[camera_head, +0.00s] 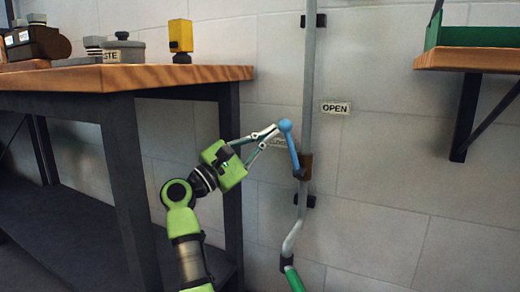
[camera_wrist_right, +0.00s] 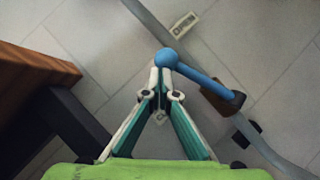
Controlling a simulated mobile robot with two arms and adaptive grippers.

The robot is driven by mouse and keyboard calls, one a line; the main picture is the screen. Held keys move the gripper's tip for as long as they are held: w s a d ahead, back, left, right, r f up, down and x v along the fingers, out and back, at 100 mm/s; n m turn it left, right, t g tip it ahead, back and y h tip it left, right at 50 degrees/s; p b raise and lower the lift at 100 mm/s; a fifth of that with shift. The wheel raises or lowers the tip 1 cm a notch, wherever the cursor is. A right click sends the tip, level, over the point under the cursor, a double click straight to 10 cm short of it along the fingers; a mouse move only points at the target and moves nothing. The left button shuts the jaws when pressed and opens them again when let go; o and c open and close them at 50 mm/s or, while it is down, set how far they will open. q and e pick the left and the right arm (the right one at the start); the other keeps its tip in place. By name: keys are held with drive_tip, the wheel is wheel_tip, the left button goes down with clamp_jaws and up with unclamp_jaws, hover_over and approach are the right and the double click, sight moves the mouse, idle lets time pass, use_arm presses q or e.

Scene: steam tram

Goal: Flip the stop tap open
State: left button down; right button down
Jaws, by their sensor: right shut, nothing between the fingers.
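The stop tap's blue lever (camera_head: 292,148) slants up and to the left from its brown valve body (camera_head: 304,166) on a grey vertical pipe (camera_head: 308,80). The lever ends in a blue ball. An OPEN label (camera_head: 335,107) is on the wall right of the pipe. A second label (camera_head: 278,143), partly covered, is left of it. My right gripper (camera_head: 275,130) is shut and empty, its fingertips at the ball from the left. In the right wrist view the fingertips (camera_wrist_right: 161,70) meet right below the ball of the lever (camera_wrist_right: 190,70); contact looks likely but is hard to confirm. My left gripper is out of view.
A wooden workbench (camera_head: 150,76) with dark legs stands left of my right arm. A yellow device (camera_head: 180,40) and grey lidded pots stand on it. A wooden shelf (camera_head: 470,60) with a green tray (camera_head: 480,32) is at the upper right.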

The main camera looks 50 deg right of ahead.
sight(282, 129)
drive_tip(key=s+m, duration=0.1)
drive_tip(key=s+r+m+g+y, duration=0.1)
drive_tip(key=shift+d+r+m, duration=0.1)
drive_tip(key=shift+d+m, duration=0.15)
drive_tip(key=shift+m, duration=0.15)
drive_tip(key=shift+s+d+r+m+y+b, duration=0.1)
drive_tip(key=shift+s+r+m+y+b, duration=0.1)
drive_tip(key=shift+s+m+y, duration=0.2)
drive_tip(key=shift+s+d+r+m+y+b, duration=0.1)
drive_tip(key=shift+s+m+y+b, duration=0.15)
drive_tip(key=shift+m, duration=0.25)
drive_tip(key=shift+g, duration=0.3)
drive_tip(key=shift+s, duration=0.1)
wheel_tip(282, 129, up, 10)
